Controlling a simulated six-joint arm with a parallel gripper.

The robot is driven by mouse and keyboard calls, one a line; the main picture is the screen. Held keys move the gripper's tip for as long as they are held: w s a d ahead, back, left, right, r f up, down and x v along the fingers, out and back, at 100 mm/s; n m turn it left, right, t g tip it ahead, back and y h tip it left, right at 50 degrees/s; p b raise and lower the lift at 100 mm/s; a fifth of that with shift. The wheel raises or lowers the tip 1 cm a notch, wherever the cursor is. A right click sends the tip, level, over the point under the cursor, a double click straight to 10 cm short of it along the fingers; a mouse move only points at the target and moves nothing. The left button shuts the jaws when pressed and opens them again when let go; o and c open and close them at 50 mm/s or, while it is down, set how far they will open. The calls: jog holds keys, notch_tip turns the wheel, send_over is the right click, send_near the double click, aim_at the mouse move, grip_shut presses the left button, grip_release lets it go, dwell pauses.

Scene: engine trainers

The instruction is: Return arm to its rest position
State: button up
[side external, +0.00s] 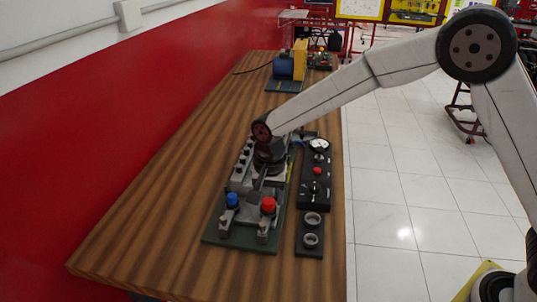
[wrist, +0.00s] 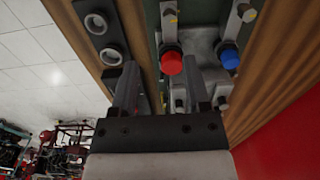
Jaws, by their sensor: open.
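My arm reaches in from the right in the side external view, and its wrist is over the engine trainer (side external: 239,185) on the wooden bench. My gripper (wrist: 160,78) shows its two fingers spread apart, with nothing held between them. In the side external view its fingers are hard to make out against the dark trainer parts. The trainer has a red cap (side external: 268,205) and a blue cap (side external: 232,199) near its front. In the wrist view the red cap (wrist: 171,62) appears just beyond the fingers, and the blue cap (wrist: 229,58) is to its right.
A black panel (side external: 315,185) with a gauge and red button stands right of the trainer. A black plate with two rings (side external: 310,243) is in front of it. A blue and yellow unit (side external: 290,64) stands farther back. The bench's left side (side external: 165,190) is clear beside a red wall.

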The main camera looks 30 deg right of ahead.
jog(key=s+d+r+n+t, duration=0.1)
jog(key=s+d+n, duration=0.7)
jog(key=s+d, duration=0.8)
jog(key=shift+s+d+n+t, duration=0.3)
jog(key=shift+s+t, duration=0.4)
jog(key=shift+s, duration=0.25)
